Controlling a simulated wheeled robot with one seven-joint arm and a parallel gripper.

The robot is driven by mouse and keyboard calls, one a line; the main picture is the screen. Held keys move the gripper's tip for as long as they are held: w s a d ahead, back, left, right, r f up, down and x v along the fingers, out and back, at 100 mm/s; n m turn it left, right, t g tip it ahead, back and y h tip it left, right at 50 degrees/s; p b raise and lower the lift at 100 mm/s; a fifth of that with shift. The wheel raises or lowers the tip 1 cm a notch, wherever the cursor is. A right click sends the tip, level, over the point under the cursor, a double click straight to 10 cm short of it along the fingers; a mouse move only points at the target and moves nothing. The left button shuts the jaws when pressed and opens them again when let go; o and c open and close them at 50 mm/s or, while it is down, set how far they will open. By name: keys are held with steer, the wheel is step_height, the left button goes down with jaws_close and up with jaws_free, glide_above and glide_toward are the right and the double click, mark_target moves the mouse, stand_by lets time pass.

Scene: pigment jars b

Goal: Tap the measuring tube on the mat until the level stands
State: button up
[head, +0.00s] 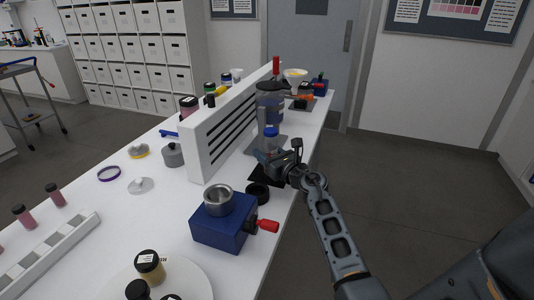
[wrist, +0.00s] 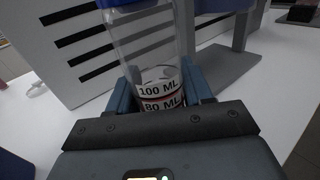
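The measuring tube (wrist: 150,45) is clear, with a blue cap and labels reading 100 ML and 80 ML. My gripper (wrist: 160,92) has a blue finger against each side of it, near the labels. The tube's lower part is hidden behind my gripper, and I cannot make out the powder level. In the head view the tube (head: 271,141) looks upright in my gripper (head: 270,157). The black mat (head: 260,178) lies just below, by the table's right edge. I cannot tell whether the tube's foot touches it.
A white slotted panel (head: 212,140) stands left of the tube. A clear-vessel apparatus (head: 270,100) on a grey base is close behind. A small black ring-shaped piece (head: 257,192) and a blue box with a metal cup (head: 222,229) sit in front.

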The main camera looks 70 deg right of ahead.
steer(key=shift+o, duration=0.6)
steer(key=shift+f+b, duration=0.6)
steer(key=shift+f, duration=0.1)
steer(key=shift+r, duration=0.1)
steer(key=shift+c, duration=0.5)
steer(key=c, duration=0.7)
steer(key=shift+r+p, duration=0.65)
steer(key=o, duration=0.8)
